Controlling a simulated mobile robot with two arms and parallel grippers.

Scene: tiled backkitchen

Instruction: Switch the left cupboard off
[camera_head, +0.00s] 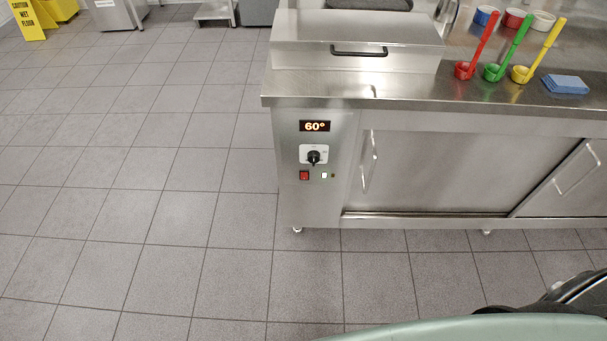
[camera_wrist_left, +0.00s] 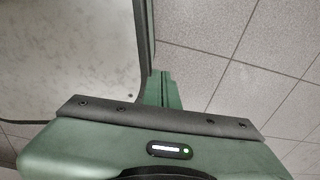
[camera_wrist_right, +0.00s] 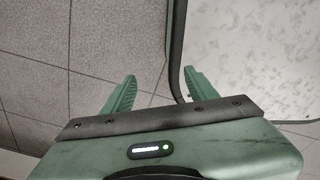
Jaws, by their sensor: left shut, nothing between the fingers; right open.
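The stainless steel cupboard (camera_head: 440,165) stands at the right of the head view. Its left end panel carries a display (camera_head: 315,126) lit with "60°", a black rotary knob (camera_head: 314,157) on a white plate, a red switch (camera_head: 304,175) and a small lit greenish-white light (camera_head: 324,175). My left gripper (camera_wrist_left: 161,75) shows in the left wrist view with its green fingers together and empty. My right gripper (camera_wrist_right: 160,85) shows in the right wrist view with its fingers apart and nothing between them. Neither gripper shows in the head view.
On the counter are a steel box with a black handle (camera_head: 359,51), red (camera_head: 465,70), green (camera_head: 493,72) and yellow (camera_head: 521,74) ladles, and blue cloths (camera_head: 566,84). A yellow wet-floor sign (camera_head: 27,18) stands far left. The tiled floor (camera_head: 150,200) left of the cupboard is clear.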

